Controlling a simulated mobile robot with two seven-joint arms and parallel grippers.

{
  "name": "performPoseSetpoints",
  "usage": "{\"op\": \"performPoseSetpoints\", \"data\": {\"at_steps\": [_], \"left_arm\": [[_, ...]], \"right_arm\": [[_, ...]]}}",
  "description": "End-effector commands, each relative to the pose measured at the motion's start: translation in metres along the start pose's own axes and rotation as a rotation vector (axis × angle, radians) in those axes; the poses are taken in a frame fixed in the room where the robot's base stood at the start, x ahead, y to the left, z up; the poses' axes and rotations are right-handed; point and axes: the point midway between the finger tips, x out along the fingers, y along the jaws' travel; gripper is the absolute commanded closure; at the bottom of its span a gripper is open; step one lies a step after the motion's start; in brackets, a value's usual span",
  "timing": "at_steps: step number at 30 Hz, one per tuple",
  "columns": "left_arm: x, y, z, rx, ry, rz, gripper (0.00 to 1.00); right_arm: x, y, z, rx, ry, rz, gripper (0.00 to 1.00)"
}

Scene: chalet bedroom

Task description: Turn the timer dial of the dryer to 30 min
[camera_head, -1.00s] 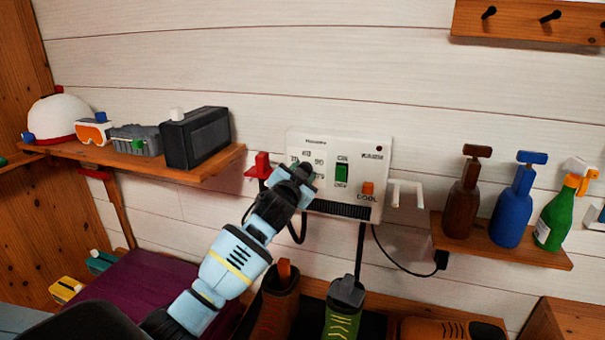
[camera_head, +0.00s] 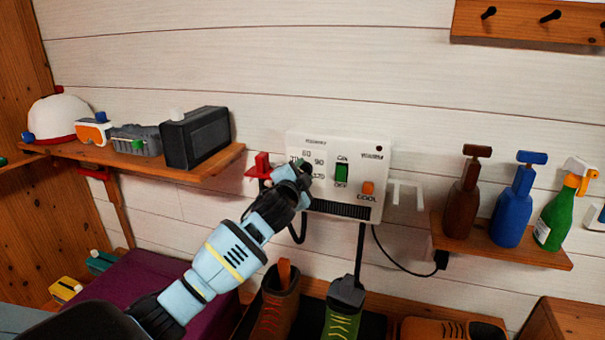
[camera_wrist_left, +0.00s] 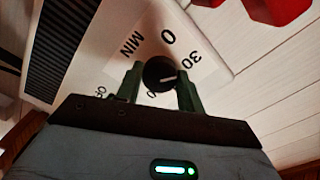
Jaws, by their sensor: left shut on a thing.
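The white dryer control box (camera_head: 345,150) is mounted on the plank wall in the head view. Its timer dial (camera_wrist_left: 158,74) is black and round with a white pointer line. In the left wrist view the printed 0, 30 and MIN show around it; the pointer line lies toward the right, on the side of the 30, though its exact alignment is hard to tell. My left gripper (camera_wrist_left: 160,88) is shut on the dial, one green finger on each side. In the head view this gripper (camera_head: 303,172) hides the dial. My right gripper is not in view.
The box also has a green switch (camera_head: 342,172) and an orange COOL button (camera_head: 367,188). A red bracket (camera_head: 262,166) is close left of my gripper. A shelf with a black box (camera_head: 196,137) is further left; boots (camera_head: 277,300) stand below; bottles (camera_head: 512,205) stand on the right shelf.

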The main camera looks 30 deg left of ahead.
Motion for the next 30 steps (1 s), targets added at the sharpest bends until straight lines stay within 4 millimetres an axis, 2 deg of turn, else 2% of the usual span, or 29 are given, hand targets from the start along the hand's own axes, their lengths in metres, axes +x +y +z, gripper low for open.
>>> {"op": "performPoseSetpoints", "data": {"at_steps": [9,10,14,24,30], "left_arm": [[0.000,0.001,0.000,0.001,-0.001,0.001,0.85],[0.000,0.001,0.000,0.001,-0.001,0.001,0.58],[0.000,0.001,0.000,0.000,-0.001,0.001,0.41],[-0.002,0.001,0.000,0.000,0.000,0.001,0.41],[-0.017,0.002,0.001,0.001,0.000,0.002,0.41]], "right_arm": [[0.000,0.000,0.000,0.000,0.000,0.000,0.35],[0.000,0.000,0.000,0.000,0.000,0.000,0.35],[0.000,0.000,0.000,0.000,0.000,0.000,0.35],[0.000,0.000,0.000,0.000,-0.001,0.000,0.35],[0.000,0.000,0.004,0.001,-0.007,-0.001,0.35]]}}
